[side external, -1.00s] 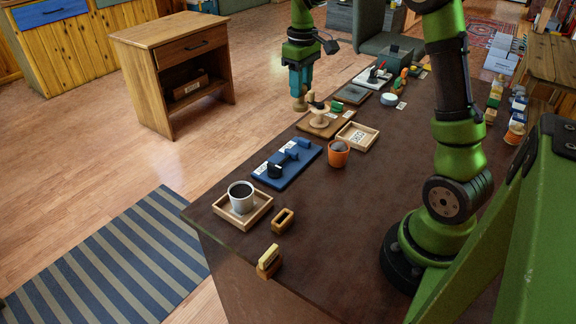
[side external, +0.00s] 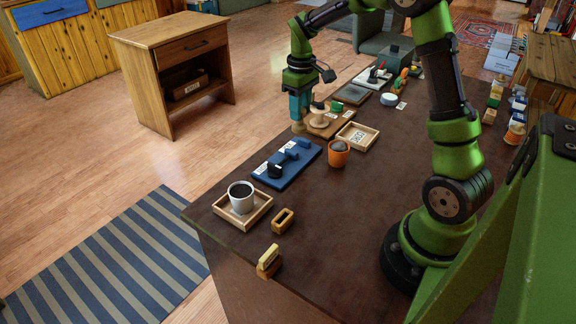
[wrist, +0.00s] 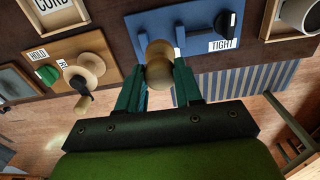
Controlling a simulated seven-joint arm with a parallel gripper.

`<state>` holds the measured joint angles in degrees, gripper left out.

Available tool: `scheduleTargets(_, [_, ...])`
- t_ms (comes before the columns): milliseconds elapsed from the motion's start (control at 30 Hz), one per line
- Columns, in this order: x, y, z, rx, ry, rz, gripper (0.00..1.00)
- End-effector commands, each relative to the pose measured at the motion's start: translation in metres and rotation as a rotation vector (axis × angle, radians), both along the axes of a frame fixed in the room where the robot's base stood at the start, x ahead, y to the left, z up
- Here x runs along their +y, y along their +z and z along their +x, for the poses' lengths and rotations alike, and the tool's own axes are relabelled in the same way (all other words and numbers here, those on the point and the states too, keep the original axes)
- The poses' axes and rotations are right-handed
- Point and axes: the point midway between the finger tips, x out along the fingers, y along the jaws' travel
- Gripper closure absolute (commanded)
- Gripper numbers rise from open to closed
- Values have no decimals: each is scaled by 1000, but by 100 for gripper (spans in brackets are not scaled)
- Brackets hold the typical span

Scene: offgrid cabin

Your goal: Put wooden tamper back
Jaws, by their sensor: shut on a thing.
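The wooden tamper (wrist: 158,64) is between my gripper's fingers (wrist: 160,88) in the wrist view, its rounded wooden end toward the camera. In the side view my gripper (side external: 299,108) points down with the tamper's pale wooden end (side external: 298,127) below it, by the table's far long edge. The tamper is just left of a wooden board (side external: 328,128), which bears a pale spool-shaped wooden piece (side external: 319,117) and a green piece (side external: 336,106). The board also shows in the wrist view (wrist: 62,48), with a "HOLD" label. Whether the tamper touches anything below cannot be told.
A blue board (side external: 277,177) with dark blue and black fittings lies nearer along the edge. A light wooden tray (side external: 366,145), an orange cup (side external: 338,158) and a tray (side external: 262,215) with a white mug (side external: 241,197) stand nearby. The table's middle is clear.

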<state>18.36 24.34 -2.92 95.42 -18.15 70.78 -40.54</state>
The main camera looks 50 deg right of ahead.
Motion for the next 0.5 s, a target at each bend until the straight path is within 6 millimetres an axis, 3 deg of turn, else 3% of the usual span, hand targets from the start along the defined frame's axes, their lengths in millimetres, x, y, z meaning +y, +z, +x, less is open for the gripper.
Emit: scheduleTargets(500, [0, -37, 0, 2, 0, 1, 100])
